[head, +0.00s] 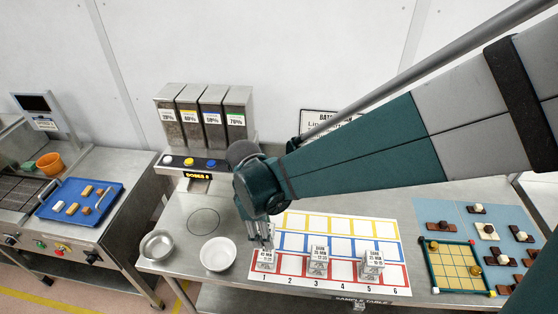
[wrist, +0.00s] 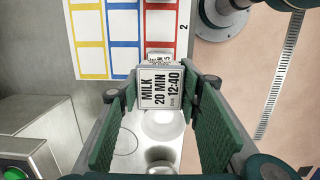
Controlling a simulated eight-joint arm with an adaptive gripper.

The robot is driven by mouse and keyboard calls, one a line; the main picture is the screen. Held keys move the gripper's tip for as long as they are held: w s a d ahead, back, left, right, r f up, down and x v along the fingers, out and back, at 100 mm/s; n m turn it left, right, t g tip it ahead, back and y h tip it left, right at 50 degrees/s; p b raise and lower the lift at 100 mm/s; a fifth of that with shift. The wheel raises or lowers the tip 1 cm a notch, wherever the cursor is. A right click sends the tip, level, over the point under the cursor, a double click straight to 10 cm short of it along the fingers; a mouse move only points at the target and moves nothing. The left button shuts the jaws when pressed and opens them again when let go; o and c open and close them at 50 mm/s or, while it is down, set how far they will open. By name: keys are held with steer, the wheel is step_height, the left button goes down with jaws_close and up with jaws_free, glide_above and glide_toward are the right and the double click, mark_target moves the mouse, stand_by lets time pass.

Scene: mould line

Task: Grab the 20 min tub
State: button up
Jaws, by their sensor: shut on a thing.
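The 20 min tub (head: 265,259) is small and pale with a white label. It is at red square 1 of the time mat (head: 300,221). In the wrist view the tub (wrist: 160,88) reads MILK, 20 MIN, 12:40, and sits between the two green fingers. My gripper (head: 263,241) is shut on it from above; its fingertips (wrist: 160,94) flank the label. I cannot tell whether the tub's base touches the mat. Two other labelled tubs stand in the red row, a DARK one (head: 318,261) at square 3 and another (head: 372,264) at square 5.
A white bowl (head: 218,254) and a metal bowl (head: 158,246) stand left of the mat. A dispenser (head: 204,118) is behind them. A gold board (head: 453,263) and several dark pieces lie at right. A blue tray (head: 78,216) is on the left bench.

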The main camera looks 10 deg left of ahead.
steer(key=shift+r, duration=0.1)
steer(key=shift+r+p, duration=1.75)
steer(key=shift+r, duration=1.65)
steer(key=shift+d, duration=0.1)
